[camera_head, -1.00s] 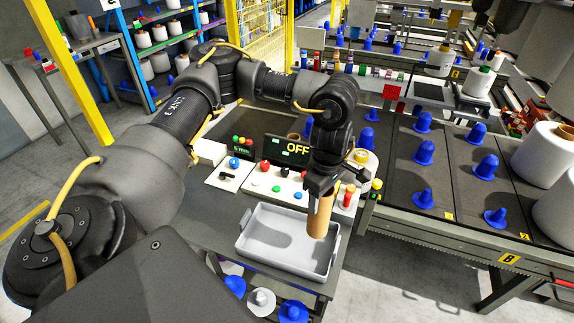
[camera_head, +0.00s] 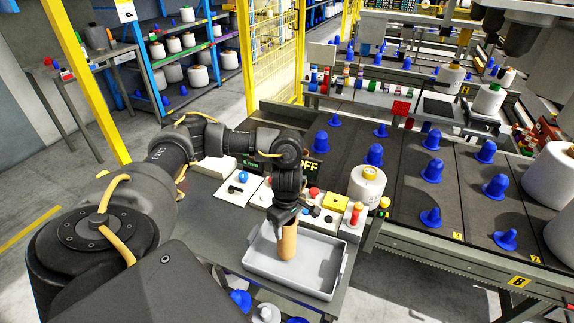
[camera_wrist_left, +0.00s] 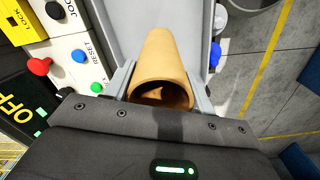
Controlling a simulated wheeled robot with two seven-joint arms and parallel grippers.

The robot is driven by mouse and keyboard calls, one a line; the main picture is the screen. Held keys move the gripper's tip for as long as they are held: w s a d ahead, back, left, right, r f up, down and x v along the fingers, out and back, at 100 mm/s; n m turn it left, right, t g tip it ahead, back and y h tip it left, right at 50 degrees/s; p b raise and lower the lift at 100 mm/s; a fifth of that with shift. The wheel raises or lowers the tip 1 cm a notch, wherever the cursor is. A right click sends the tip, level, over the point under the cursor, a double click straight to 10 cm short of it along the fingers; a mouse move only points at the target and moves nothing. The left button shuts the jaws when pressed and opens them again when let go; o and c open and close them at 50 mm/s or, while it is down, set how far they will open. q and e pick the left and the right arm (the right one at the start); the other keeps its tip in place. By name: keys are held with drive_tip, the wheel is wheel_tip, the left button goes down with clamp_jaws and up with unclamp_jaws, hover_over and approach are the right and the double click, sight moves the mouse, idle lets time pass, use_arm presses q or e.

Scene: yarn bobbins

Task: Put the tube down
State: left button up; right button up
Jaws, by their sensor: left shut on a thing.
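The tube (camera_head: 288,243) is a plain tan-brown cylinder, upright in the head view. My left gripper (camera_head: 287,222) is shut on its upper end. The tube hangs over or stands in the grey tray (camera_head: 336,276); I cannot tell whether its lower end touches the tray floor. In the left wrist view the tube (camera_wrist_left: 165,70) lies between the two fingers of my left gripper (camera_wrist_left: 163,88), its hollow open end facing the camera. The tray also shows behind it in the wrist view (camera_wrist_left: 125,20). My right gripper is not in view.
A control panel with coloured buttons (camera_head: 258,197) stands just behind the tray. A white yarn bobbin (camera_head: 366,186) stands to its right. A conveyor with blue cone holders (camera_head: 432,171) runs at the right. The tray around the tube looks empty.

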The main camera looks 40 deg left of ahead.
use_arm(q)
drive_tip(key=shift+f, duration=0.95)
drive_tip(key=shift+w, duration=0.1)
drive_tip(key=shift+f, duration=0.2)
drive_tip(key=o, duration=1.2)
drive_tip(key=shift+o, duration=0.2)
drive_tip(key=shift+r, duration=0.15)
drive_tip(key=shift+r, duration=0.25)
wheel_tip(320, 180, up, 12)
drive_tip(key=shift+f+p, duration=0.15)
drive_tip(key=shift+p, duration=0.3)
